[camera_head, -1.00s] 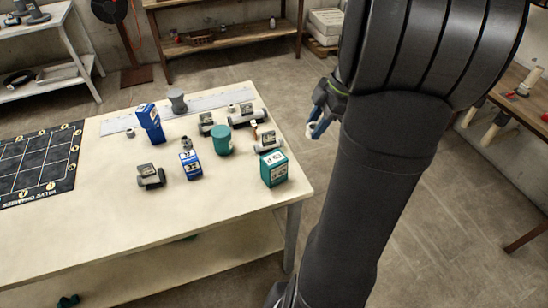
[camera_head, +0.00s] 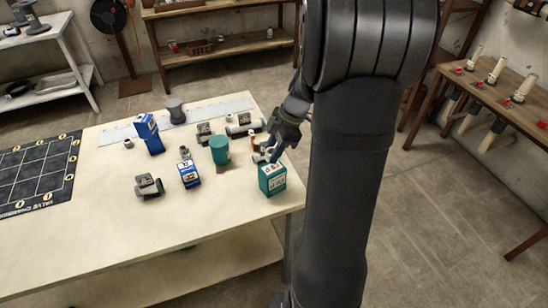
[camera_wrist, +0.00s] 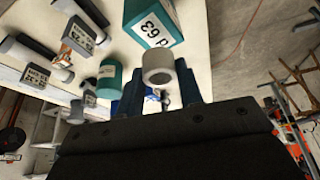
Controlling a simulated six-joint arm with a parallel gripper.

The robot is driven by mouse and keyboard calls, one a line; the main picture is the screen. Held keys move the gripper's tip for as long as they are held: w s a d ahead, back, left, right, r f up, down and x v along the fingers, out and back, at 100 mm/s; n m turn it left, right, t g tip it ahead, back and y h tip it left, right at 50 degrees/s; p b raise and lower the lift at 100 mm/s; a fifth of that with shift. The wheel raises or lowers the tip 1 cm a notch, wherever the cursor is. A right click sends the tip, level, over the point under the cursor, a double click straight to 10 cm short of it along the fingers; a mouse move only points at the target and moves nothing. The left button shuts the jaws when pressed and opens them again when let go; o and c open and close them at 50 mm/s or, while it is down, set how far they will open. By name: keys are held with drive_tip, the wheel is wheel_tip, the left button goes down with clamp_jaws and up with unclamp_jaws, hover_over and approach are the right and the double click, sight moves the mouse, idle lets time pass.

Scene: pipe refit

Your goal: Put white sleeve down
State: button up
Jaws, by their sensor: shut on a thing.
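The white sleeve (camera_wrist: 158,66) is a short pale ring. In the wrist view it sits at the tips of my gripper (camera_wrist: 160,88), which is shut on it. In the head view my gripper (camera_head: 275,153) is over the right edge area of the table, just behind the teal box (camera_head: 272,180). There the sleeve is hard to tell from the pale fitting beside the fingers. In the wrist view the teal box (camera_wrist: 150,22) is close to the sleeve. I cannot tell whether the sleeve touches the table.
A teal cylinder (camera_head: 219,151), blue boxes (camera_head: 149,135) (camera_head: 189,175) and several grey pipe fittings stand near my gripper on the table (camera_head: 215,235). A black grid mat (camera_head: 38,170) lies at the left. The table's front middle is clear.

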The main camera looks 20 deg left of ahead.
sight(274, 168)
drive_tip(key=shift+f, duration=1.85)
drive_tip(key=shift+f, duration=0.1)
drive_tip(key=o, duration=0.9)
drive_tip(key=shift+o, duration=0.2)
drive_tip(key=v, duration=1.2)
